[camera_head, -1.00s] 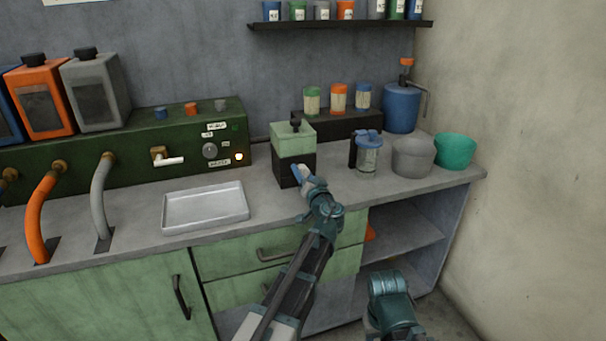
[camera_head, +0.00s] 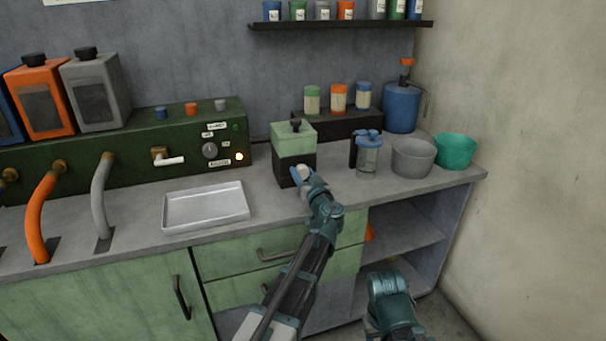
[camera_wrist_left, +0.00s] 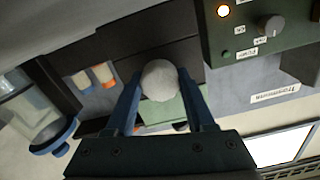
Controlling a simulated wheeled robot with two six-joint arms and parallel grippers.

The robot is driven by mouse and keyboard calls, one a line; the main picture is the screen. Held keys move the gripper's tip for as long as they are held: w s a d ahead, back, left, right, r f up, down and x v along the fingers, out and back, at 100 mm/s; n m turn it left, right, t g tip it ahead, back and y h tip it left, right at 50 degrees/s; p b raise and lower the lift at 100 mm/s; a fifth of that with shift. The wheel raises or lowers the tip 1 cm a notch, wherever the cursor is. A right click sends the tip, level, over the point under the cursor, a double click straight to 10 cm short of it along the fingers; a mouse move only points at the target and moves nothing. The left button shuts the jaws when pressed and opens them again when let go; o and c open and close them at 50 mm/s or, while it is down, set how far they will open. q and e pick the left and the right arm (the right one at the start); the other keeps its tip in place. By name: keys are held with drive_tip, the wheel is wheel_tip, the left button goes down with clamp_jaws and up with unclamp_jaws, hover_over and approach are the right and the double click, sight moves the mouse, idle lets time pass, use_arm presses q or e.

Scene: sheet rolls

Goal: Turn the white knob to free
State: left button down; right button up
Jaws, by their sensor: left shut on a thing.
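The white knob (camera_wrist_left: 160,80) is a round ball on the front of a small box (camera_head: 294,142) with a pale green top and black lower part. My left gripper (camera_wrist_left: 158,92) is shut on the knob, with one blue finger on each side of it in the left wrist view. In the head view the knob (camera_head: 303,172) is partly covered by the gripper (camera_head: 308,178). Any marks around the knob are hidden or too small to read. Part of my right arm shows at the lower right, but its gripper is not visible.
A green control panel (camera_head: 80,143) with a grey dial and glowing lamp stands to the left. A metal tray (camera_head: 206,222) lies on the counter. A lidded clear jar (camera_head: 368,157), a grey pot (camera_head: 413,157) and a green bowl (camera_head: 455,150) stand to the right.

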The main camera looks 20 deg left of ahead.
use_arm(q)
drive_tip(key=shift+s, duration=0.1)
drive_tip(key=shift+c, duration=1.2)
unclamp_jaws()
drive_tip(key=v, duration=1.3)
drive_tip(key=shift+s+d, duration=0.25)
drive_tip(key=shift+s, duration=0.05)
drive_tip(key=shift+f, duration=0.1)
